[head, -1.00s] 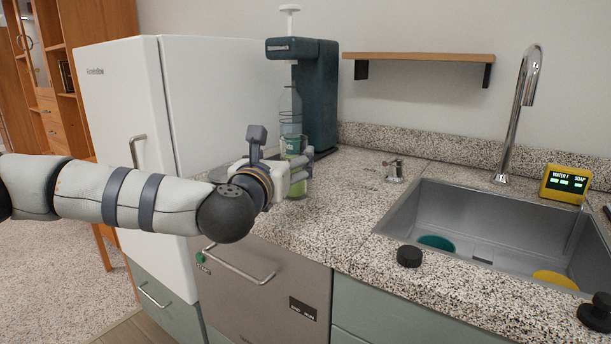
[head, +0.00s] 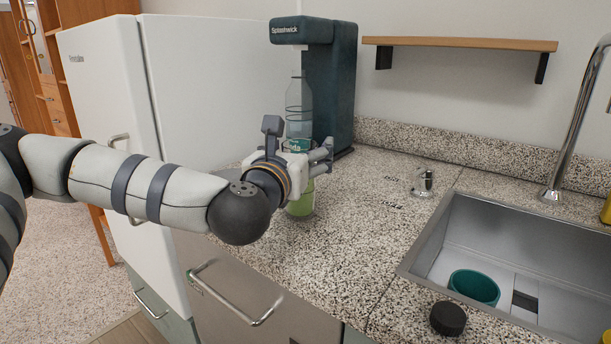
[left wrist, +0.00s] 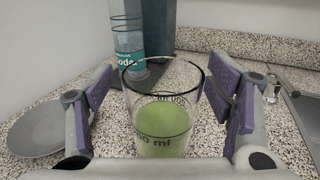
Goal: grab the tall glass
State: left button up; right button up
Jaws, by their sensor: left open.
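The tall glass (left wrist: 163,112) is clear, with dark print and a green content in its lower part, and stands upright on the counter. In the head view its green lower part (head: 301,203) shows below my left gripper (head: 322,158), which hides much of the rest. In the left wrist view my left gripper (left wrist: 160,92) is open, with one purple-padded finger on each side of the glass. Gaps show between the pads and the glass. My right gripper is not in view.
A clear bottle with a teal label (head: 299,100) hangs at the dark soda machine (head: 333,85) just behind the glass. A grey plate (left wrist: 38,125) lies left of the glass. The sink (head: 525,250) holds a teal cup (head: 474,287). A white fridge (head: 200,80) stands at left.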

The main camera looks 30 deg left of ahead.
pick_arm(q)
jog(key=shift+w, duration=0.4)
jog(key=shift+s+d+r, duration=0.2)
jog(key=shift+s+r, duration=0.1)
jog(key=shift+s, duration=0.3)
jog(key=shift+c, duration=1.1)
jog(key=shift+s, duration=0.1)
jog(key=c, duration=0.4)
jog(key=shift+f, duration=0.15)
grip_shut()
jog(key=shift+r, duration=0.2)
